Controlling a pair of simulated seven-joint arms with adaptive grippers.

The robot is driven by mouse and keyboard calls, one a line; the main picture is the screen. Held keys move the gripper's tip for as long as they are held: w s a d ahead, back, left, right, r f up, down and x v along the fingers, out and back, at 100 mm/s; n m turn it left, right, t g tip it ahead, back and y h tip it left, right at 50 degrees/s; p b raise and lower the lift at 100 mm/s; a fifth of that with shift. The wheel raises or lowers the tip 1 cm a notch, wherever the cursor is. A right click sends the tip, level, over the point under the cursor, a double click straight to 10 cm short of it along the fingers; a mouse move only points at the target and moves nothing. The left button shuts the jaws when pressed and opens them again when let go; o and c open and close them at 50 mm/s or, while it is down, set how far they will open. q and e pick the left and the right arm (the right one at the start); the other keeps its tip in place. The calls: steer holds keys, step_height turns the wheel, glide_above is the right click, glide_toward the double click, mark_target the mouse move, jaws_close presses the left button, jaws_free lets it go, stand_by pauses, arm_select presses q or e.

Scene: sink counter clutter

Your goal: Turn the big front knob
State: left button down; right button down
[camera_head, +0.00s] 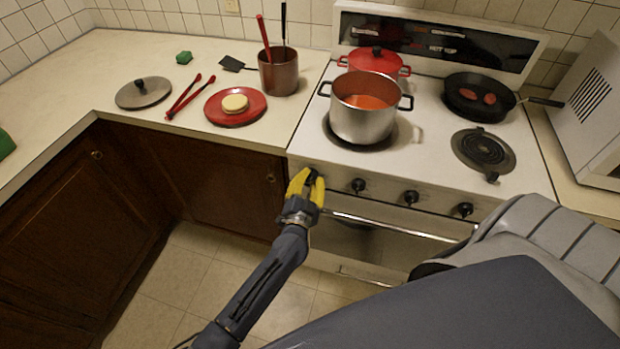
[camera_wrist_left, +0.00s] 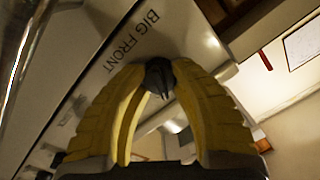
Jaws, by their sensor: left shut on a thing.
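The big front knob (camera_wrist_left: 160,78) is a black knob beside the printed label BIG FRONT (camera_wrist_left: 131,40) in the left wrist view. My left gripper (camera_head: 308,180) has yellow fingers and is at the left end of the stove's front panel. In the left wrist view its fingertips (camera_wrist_left: 163,70) are closed around the knob, one on each side. The head view shows only a little of this knob, as the fingers cover most of it. The stove (camera_head: 430,110) is white. My right gripper is not in view.
More black knobs (camera_head: 411,197) line the panel to the right, above the oven handle (camera_head: 390,226). A steel pot of red soup (camera_head: 363,124) stands on the front left burner. A pan (camera_head: 465,92) and red pot (camera_head: 374,60) stand behind. The counter (camera_head: 60,85) holds several items.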

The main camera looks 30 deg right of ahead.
arm_select(q)
steer(key=shift+m, duration=0.3)
steer(key=shift+f, duration=0.1)
steer(key=c, duration=0.9)
jaws_free()
steer(key=v, duration=1.2)
